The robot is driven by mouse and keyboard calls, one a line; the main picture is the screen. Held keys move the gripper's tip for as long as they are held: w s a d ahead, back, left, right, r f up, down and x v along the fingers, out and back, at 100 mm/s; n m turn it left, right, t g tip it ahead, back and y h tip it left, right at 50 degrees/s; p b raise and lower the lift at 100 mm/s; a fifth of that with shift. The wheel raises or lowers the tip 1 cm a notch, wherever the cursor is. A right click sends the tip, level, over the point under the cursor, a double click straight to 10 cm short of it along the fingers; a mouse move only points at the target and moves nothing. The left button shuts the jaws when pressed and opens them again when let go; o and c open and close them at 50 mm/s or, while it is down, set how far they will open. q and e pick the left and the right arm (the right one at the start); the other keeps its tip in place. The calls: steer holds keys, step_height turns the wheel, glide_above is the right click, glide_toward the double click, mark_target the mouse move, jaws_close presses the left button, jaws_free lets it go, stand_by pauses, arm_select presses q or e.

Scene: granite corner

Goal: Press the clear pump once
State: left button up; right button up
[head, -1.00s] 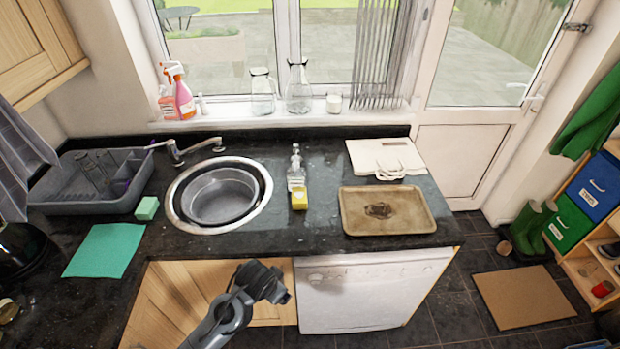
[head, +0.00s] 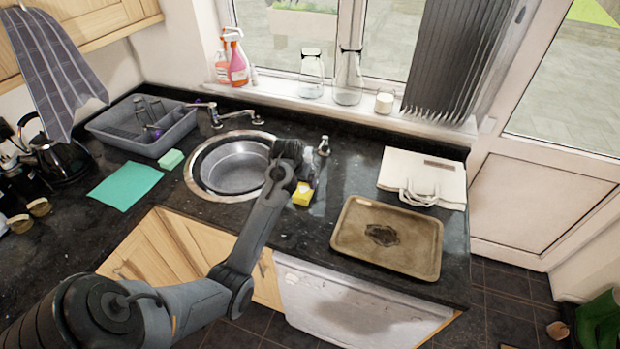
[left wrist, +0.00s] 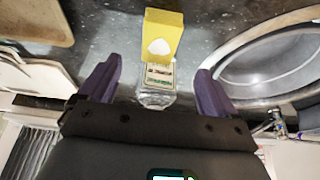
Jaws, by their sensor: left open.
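The clear pump bottle shows in the head view by its pump top (head: 323,147), on the counter right of the sink; my left gripper (head: 288,160) hides part of its body. In the left wrist view the clear bottle (left wrist: 157,84) with its pale label lies between the spread purple fingers of my left gripper (left wrist: 159,68). The gripper is open, and I cannot tell whether it touches the bottle. A yellow sponge-like block (head: 303,194) sits in front of the bottle, and it also shows in the left wrist view (left wrist: 162,38). My right gripper is not in view.
The round sink (head: 195,168) is left of the bottle. Glass bottles (head: 349,78) stand on the windowsill behind. A teal cloth (head: 125,186) lies at the left.

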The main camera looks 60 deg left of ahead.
mark_target(304, 189)
arm_select(q)
steer(key=shift+w+a+r, duration=0.1)
steer(key=shift+w+a, duration=0.05)
steer(key=shift+w, duration=0.05)
steer(key=shift+s, duration=0.1)
steer(key=p+x, duration=0.1)
steer(key=x, duration=1)
stand_by(0.4)
steer(key=c, duration=1)
